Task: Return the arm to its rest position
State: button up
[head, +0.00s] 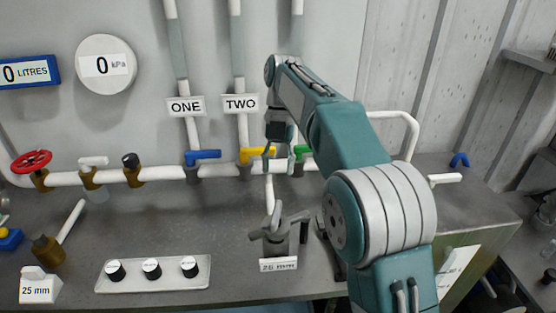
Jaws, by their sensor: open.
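My teal and grey arm rises from the lower right, bends near the top middle and hangs down in front of the pipes. My gripper (279,166) is at its lower end, small in the head view and pointing down. It is open, and I see nothing held in it. It overlaps the horizontal white pipe in the picture, between the yellow valve handle (256,153) and the green valve handle (301,152). I cannot tell whether it touches either one.
A grey metal fitting (278,236) stands on the bench (130,232) below my gripper. A blue handle (203,155) and a red wheel (31,161) are on the pipe to the left. A panel with knobs (153,285) lies at the front. The bench between has free room.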

jog(key=shift+w+r, duration=0.2)
jog(key=shift+r, duration=0.35)
jog(key=s+d+r+m+t, duration=0.25)
jog(key=s+d+m, duration=0.35)
jog(key=m, duration=0.3)
jog(key=s+d+r+m+t, duration=0.1)
jog(key=s+d+m+t, duration=0.2)
jog(key=s+d+m, duration=0.35)
jog(key=s+d+f+m+t, duration=0.2)
jog(key=s+d+f+m, duration=0.2)
jog(key=m, duration=0.6)
jog(key=s+d+f+m+t, duration=0.2)
jog(key=s+d+f+m, duration=0.2)
jog(key=s+m, duration=0.5)
jog(key=shift+d+f+m+t, duration=0.15)
jog(key=shift+f+m+t, duration=0.2)
jog(key=shift+f, duration=0.1)
jog(key=shift+o, duration=0.2)
